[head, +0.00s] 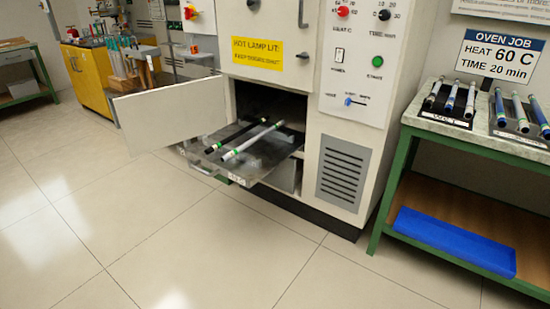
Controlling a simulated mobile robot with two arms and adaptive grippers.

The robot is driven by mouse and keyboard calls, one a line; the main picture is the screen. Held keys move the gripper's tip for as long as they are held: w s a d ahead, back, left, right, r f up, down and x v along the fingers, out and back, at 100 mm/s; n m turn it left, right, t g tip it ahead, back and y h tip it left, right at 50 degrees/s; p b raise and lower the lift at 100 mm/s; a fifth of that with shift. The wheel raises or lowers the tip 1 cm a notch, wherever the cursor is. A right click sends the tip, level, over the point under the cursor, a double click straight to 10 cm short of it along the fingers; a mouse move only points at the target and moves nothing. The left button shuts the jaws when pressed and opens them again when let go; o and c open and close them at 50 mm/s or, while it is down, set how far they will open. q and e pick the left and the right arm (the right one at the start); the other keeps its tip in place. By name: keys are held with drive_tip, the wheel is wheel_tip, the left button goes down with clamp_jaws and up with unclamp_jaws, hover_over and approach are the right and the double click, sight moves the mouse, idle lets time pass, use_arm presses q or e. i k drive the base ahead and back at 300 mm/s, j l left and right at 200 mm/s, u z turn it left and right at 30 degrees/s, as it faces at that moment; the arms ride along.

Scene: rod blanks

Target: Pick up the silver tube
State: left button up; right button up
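A silver-white tube (250,141) with green bands near its ends lies slantwise on the pulled-out tray (222,172) of the oven. A black rod (234,138) lies beside it on the left, roughly parallel. More rods with silver-looking shafts lie in a dark rack (448,114) marked WET on the side table; their exact colours are hard to tell. Neither of my grippers is in view.
The oven (310,130) has its lower door (170,114) swung open to the left of the tray. A green-framed table (405,150) stands at the right, with a second rack of blue-toned rods (518,111) and a blue bin (455,241) below. The floor in front is clear.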

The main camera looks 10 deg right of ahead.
sight(469, 108)
drive_tip(key=z, duration=1.45)
